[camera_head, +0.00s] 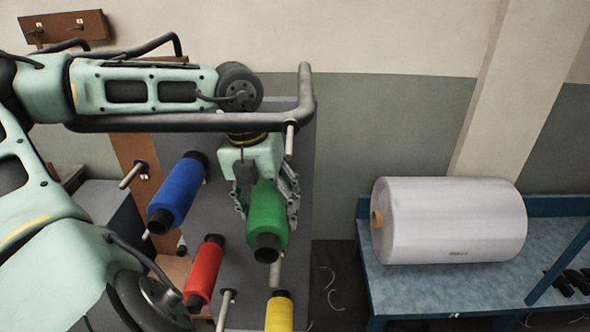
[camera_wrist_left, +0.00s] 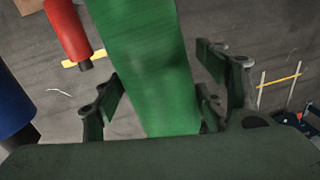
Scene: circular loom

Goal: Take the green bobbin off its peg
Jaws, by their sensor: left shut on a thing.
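The green bobbin (camera_head: 267,217) is in my left gripper (camera_head: 266,192), in front of the grey panel in the head view. Its dark core end points toward the camera and downward. The gripper's fingers lie on both sides of it. In the left wrist view the green bobbin (camera_wrist_left: 150,70) fills the middle, between the fingers of the left gripper (camera_wrist_left: 160,105). A metal peg (camera_head: 276,268) shows just below the bobbin's dark end; I cannot tell whether the bobbin is still around a peg. My right gripper does not show.
A blue bobbin (camera_head: 177,192), a red bobbin (camera_head: 204,271) and a yellow bobbin (camera_head: 279,314) are on the grey panel (camera_head: 300,160). Bare pegs (camera_head: 132,175) stick out nearby. A dark tube rail runs above. A large white roll (camera_head: 450,221) lies on a blue table (camera_head: 400,288) at right.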

